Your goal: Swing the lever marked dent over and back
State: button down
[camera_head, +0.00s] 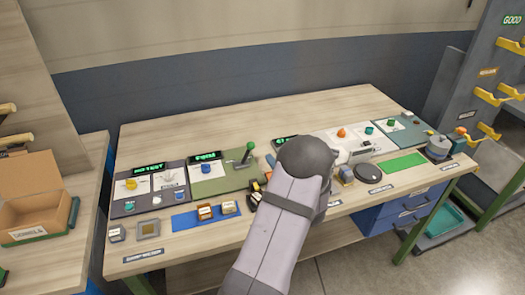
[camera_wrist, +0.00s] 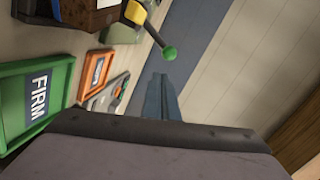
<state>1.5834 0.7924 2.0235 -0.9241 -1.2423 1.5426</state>
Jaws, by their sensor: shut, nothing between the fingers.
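No marking reading dent is legible in either view. In the head view my arm hides the gripper. A green-handled lever (camera_head: 249,148) stands on a green panel (camera_head: 215,184) left of my arm; I cannot tell whether it is the same lever.
In the wrist view, a green tray marked FIRM (camera_wrist: 12,68) and an orange-framed tray (camera_wrist: 84,82) lie left of the fingers. In the head view, the workbench (camera_head: 300,108) is clear along its back. A blue mat (camera_head: 182,221) with small blocks lies near its front.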

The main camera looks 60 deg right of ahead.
aim_at(247, 152)
jog(key=shift+m+t+h, duration=0.4)
jog(key=shift+m+h, duration=0.2)
jog(key=shift+m, duration=0.2)
jog(key=s, duration=0.4)
jog(key=shift+s+d+r, duration=0.2)
jog(key=shift+s+d, duration=0.05)
jog(key=shift+s, duration=0.15)
jog(key=shift+w, duration=0.1)
jog(key=w+d+p, duration=0.4)
jog(key=w, duration=0.6)
jog(key=shift+w+d+f+p, duration=0.25)
jog(key=shift+w+f+p, duration=0.05)
jog(key=shift+f+p, duration=0.05)
jog(key=shift+w+r, duration=0.1)
